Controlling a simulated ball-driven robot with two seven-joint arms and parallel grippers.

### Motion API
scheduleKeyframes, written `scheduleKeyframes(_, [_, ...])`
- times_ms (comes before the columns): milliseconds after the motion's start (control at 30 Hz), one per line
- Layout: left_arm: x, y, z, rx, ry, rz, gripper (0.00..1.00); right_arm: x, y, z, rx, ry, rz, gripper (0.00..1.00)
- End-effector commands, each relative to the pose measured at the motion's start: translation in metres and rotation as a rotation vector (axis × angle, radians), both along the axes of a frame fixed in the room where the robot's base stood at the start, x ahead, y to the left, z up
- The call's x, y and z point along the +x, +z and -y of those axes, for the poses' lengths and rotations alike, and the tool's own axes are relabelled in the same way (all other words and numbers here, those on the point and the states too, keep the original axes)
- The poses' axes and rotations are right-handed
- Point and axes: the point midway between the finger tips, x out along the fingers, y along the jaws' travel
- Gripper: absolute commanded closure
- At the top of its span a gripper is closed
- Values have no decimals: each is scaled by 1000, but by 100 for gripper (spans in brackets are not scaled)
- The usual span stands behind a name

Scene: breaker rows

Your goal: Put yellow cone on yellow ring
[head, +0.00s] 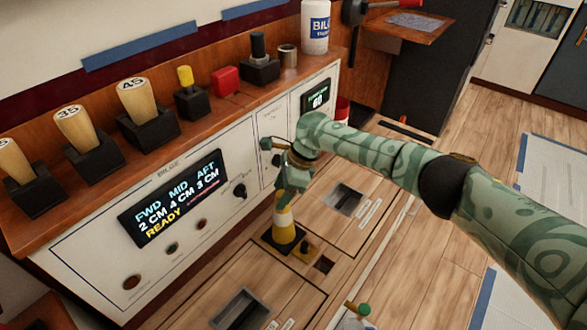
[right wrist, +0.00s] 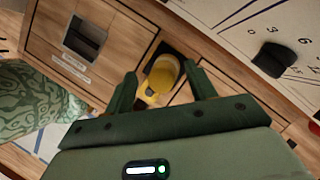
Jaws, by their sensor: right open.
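The yellow cone (head: 284,232), with a white band near its top, stands upright on a dark base on the wooden panel below the console. In the right wrist view the cone (right wrist: 163,76) shows between my fingertips. My right gripper (head: 287,190) is open, pointing down just above the cone's top and partly hiding it. It also shows in the right wrist view (right wrist: 163,78), its two fingers spread either side of the cone. I cannot tell whether they touch it. I cannot make out a yellow ring. My left gripper is not in view.
A small yellow plate with a dark knob (head: 305,249) is right beside the cone. The console's display (head: 177,198) and knobs rise behind it. Wooden levers (head: 140,100), a red block (head: 226,79) and a white bottle (head: 316,28) stand on the shelf. A green-capped peg (head: 358,309) is at the front.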

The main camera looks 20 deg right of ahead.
Motion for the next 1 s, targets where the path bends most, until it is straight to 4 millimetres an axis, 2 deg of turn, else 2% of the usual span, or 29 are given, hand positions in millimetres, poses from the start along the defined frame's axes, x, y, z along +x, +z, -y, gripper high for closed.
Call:
scheduleKeyframes(33, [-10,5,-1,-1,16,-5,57,0,16,3,1,-1,6,44])
scheduleKeyframes(100, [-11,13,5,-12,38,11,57,-2,38,11,0,-2,10,44])
scheduleKeyframes(200, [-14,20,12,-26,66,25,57,-4,60,21,0,-3,9,44])
scheduleKeyframes(400, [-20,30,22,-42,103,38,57,-7,86,34,0,-2,4,44])
scheduleKeyframes(533, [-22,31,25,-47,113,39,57,-7,91,38,1,-1,1,44])
scheduleKeyframes(1000, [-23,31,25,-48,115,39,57,-8,89,38,0,0,-1,44])
